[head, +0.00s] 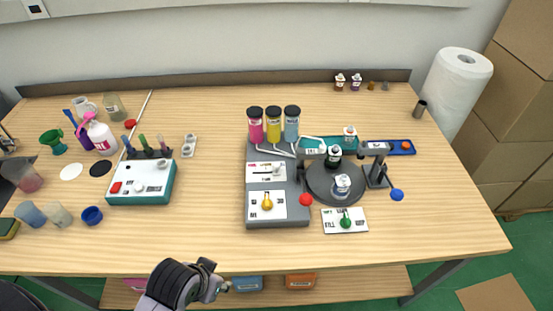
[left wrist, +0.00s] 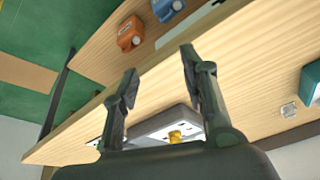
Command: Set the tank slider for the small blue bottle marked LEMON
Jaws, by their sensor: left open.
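The grey dispenser (head: 278,222) stands mid-table in the head view, with pink (head: 255,130), yellow (head: 274,128) and blue-grey (head: 291,128) tanks at its back. Its white slider panel (head: 258,179) has a slot with a small knob. In front is a panel with a yellow knob (head: 267,203), also in the left wrist view (left wrist: 175,135). A small bluish bottle (head: 341,188) stands on the dark turntable (head: 318,192); its label is too small to read. My left gripper (head: 215,284) is open and empty, beyond the table's front edge, away from the dispenser. My right gripper is not visible.
A dark bottle (head: 334,157) stands on the turntable's back. A green-knob panel (head: 345,221), red ball (head: 306,199) and blue ball (head: 397,194) are near the dispenser. A teal-sided box (head: 154,196) stands left. Table between them is clear. Bins (head: 300,282) sit below.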

